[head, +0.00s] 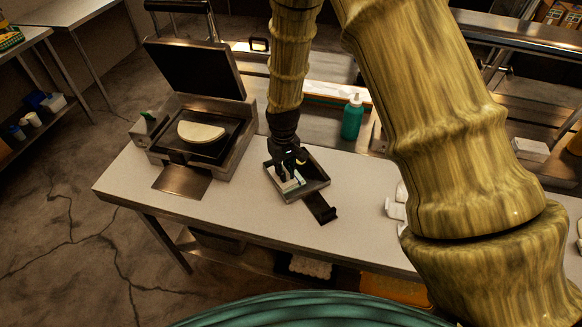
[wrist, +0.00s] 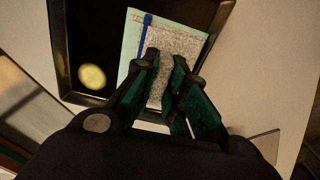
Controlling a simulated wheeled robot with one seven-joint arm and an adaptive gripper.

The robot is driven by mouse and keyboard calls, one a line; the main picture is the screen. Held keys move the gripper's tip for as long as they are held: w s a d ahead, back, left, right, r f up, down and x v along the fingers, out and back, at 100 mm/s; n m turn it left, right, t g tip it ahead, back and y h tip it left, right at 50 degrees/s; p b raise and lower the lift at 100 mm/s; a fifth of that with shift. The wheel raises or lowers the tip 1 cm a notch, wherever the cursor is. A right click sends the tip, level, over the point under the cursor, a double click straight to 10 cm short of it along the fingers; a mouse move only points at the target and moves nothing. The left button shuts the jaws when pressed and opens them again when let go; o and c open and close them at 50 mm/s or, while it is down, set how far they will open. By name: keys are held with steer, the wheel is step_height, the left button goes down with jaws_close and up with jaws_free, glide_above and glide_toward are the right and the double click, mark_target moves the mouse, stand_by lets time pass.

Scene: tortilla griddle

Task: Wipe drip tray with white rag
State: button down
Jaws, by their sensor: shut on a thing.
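The white rag (head: 291,184) lies in the drip tray, under my gripper (head: 289,172). In the wrist view the rag (wrist: 182,42) is speckled white with a pale green border and a blue stripe. My gripper (wrist: 168,92) is shut on its near part. The drip tray (head: 314,189) is a shallow dark tray with a metal rim on the counter. In the wrist view its dark floor (wrist: 105,30) shows a round pale yellow spot (wrist: 92,76) left of the rag. The fingers hide part of the rag and tray.
An open press griddle (head: 243,125) stands left of the tray, with a folded tortilla (head: 200,132) on its plate. A dark flat piece (head: 320,208) lies at the tray's front side. A teal bottle (head: 352,118) stands behind. The counter (head: 235,207) is clear at front left.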

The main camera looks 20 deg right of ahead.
mark_target(297, 171)
steer(key=shift+s+f, duration=0.1)
stand_by(0.3)
steer(key=shift+w+d, duration=0.15)
steer(key=shift+d, duration=0.9)
steer(key=shift+w+d, duration=0.15)
steer(key=shift+d, duration=0.9)
steer(key=shift+d, duration=0.1)
steer(key=shift+w+d, duration=0.5)
steer(key=shift+d, duration=0.2)
steer(key=shift+d, duration=0.25)
steer(key=shift+w+d, duration=0.2)
steer(key=shift+d, duration=0.95)
